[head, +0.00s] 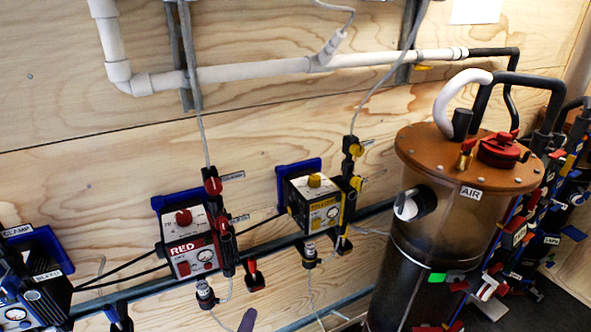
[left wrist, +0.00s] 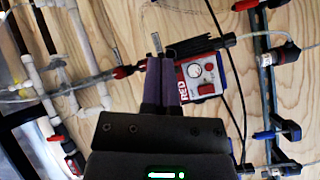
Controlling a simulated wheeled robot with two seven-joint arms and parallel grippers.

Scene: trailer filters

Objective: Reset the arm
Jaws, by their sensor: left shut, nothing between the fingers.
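My left gripper (left wrist: 158,82) shows in the left wrist view with its two dark purple fingers together, shut and empty. In the head view only a greyish-purple fingertip of it (head: 248,320) shows at the bottom edge, below the RED pump unit; the rest of the arm is out of frame. The white and red pump unit marked RED (head: 190,240) is on the plywood wall. In the left wrist view the RED unit (left wrist: 203,75) appears just right of the fingers; I cannot tell the gap in depth. My right gripper is in neither view.
A yellow pump unit (head: 318,203) and a blue unit (head: 35,285) are mounted on the wall. A large filter tank marked AIR (head: 465,240) stands at the right, with many valves beyond it. White pipe (head: 250,72) runs along the wall above. Thin tubes hang between.

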